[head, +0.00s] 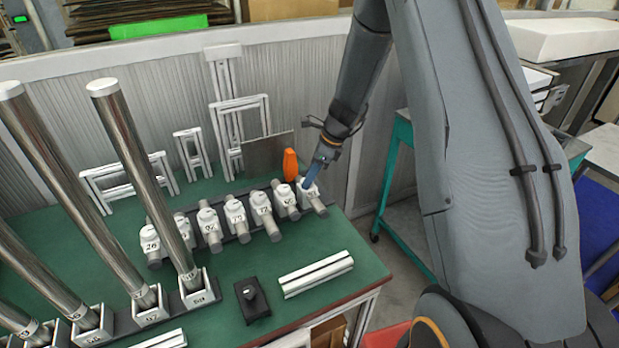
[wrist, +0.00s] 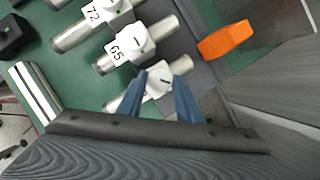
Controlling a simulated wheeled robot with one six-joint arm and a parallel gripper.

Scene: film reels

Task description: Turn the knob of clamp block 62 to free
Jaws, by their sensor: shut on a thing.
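A row of white clamp blocks sits on a dark rail on the green bench. My gripper (head: 311,178) is at the rightmost clamp block (head: 317,200), its blue fingers reaching down onto the top. In the wrist view the two blue fingers of my gripper (wrist: 162,80) stand on either side of that block's white knob (wrist: 159,79), shut on it. A dark line shows on the knob. This block's number is hidden, so I cannot read whether it is 62. The neighbouring block 65 (wrist: 130,43) and block 72 (wrist: 104,15) show their labels.
An orange object (head: 290,165) stands close behind the rightmost blocks; it also shows in the wrist view (wrist: 226,40). Tall metal tubes (head: 140,180) stand at the left. A silver profile (head: 316,273) and a black knobbed box (head: 252,299) lie in front.

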